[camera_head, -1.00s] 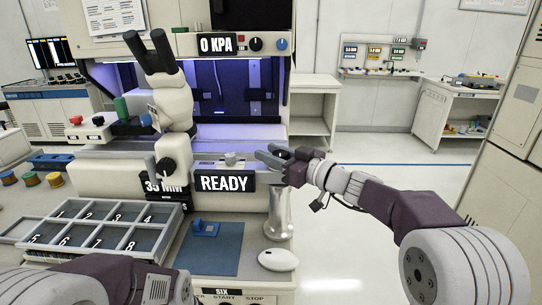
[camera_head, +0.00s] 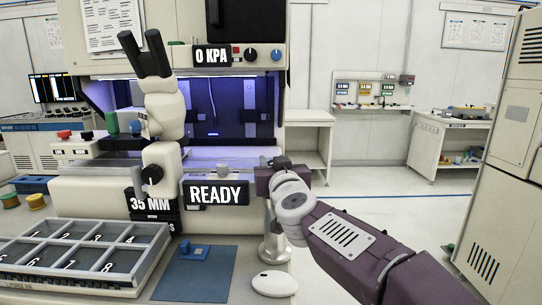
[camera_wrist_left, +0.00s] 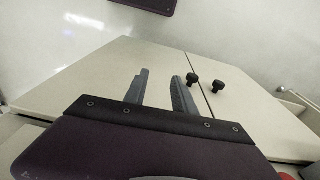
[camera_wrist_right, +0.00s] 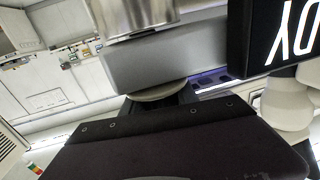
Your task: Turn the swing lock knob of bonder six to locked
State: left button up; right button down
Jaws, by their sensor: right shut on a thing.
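The bonder (camera_head: 100,190) stands ahead with a READY sign (camera_head: 216,194) on its front. My right gripper (camera_head: 272,164) is at the bonder's front right corner, just right of the sign, its fingers mostly hidden by my wrist. In the right wrist view a pale round knob (camera_wrist_right: 160,92) sits at the dark jaws, below a grey block; the gripper is shut on it. I take it to be the swing lock knob; its lock position cannot be read. My left gripper (camera_wrist_left: 158,92) is open and empty, out of the head view.
A shiny metal cylinder (camera_head: 274,235) stands close below my right gripper. A white mouse (camera_head: 274,283), blue mat (camera_head: 195,274) and divided tray (camera_head: 85,255) lie in front. In the left wrist view is a cabinet (camera_wrist_left: 95,75) with two black knobs. Floor at right is clear.

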jog(key=shift+d+r+m+h+p, duration=0.1)
jog(key=shift+d+m+h+p, duration=0.1)
jog(key=shift+m+h+p, duration=1.05)
jog(key=shift+h+p, duration=0.55)
jog(key=shift+p, duration=0.25)
jog(key=shift+d, duration=0.1)
jog(key=c, duration=0.9)
grip_release()
jog(key=shift+c, duration=0.2)
jog(key=s+p, duration=0.1)
jog(key=s, duration=0.8)
